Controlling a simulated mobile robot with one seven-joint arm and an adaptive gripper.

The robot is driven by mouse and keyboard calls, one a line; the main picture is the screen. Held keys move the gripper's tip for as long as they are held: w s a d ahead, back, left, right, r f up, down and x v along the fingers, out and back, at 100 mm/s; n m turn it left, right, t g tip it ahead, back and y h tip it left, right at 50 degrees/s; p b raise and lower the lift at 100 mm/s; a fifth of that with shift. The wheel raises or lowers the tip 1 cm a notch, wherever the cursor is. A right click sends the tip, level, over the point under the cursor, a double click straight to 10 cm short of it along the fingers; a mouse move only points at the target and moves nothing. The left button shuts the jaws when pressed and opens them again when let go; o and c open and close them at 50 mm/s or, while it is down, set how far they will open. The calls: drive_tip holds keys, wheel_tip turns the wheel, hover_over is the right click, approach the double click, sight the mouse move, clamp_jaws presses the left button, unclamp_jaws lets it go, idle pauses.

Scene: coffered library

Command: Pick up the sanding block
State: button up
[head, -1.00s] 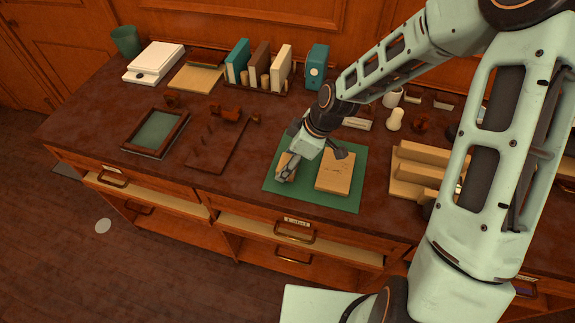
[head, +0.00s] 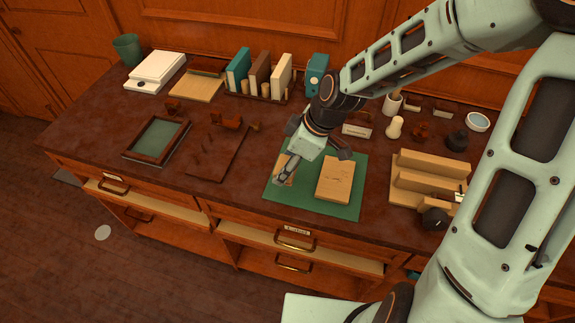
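A green mat (head: 310,203) lies on the dark desk top near its front edge. A flat pale wooden block (head: 335,180) lies on the mat's right half, with small dark marks on top. A smaller tan piece (head: 279,170), possibly the sanding block, shows on the mat's left half, mostly hidden by my gripper. My gripper (head: 284,176) points down over this left piece, its fingers at or very close to it. The fingers are small and overlap the piece, so I cannot tell whether they are closed on it.
A stepped wooden rack (head: 425,180) and a dark round object (head: 434,218) stand right of the mat. A brown tray (head: 217,160) and a framed green panel (head: 157,137) lie left. Upright books (head: 260,72) stand behind. Bare desk top lies between tray and mat.

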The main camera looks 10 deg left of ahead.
drive_tip(key=s+r+p, duration=0.4)
drive_tip(key=s+r, duration=0.2)
drive_tip(key=s, duration=0.5)
drive_tip(key=shift+a+r, duration=0.2)
drive_tip(key=shift+r, duration=0.15)
drive_tip(key=shift+s, duration=0.1)
drive_tip(key=o, duration=0.5)
drive_tip(key=c, duration=0.4)
drive_tip(key=shift+o, duration=0.2)
drive_tip(key=shift+f, duration=0.1)
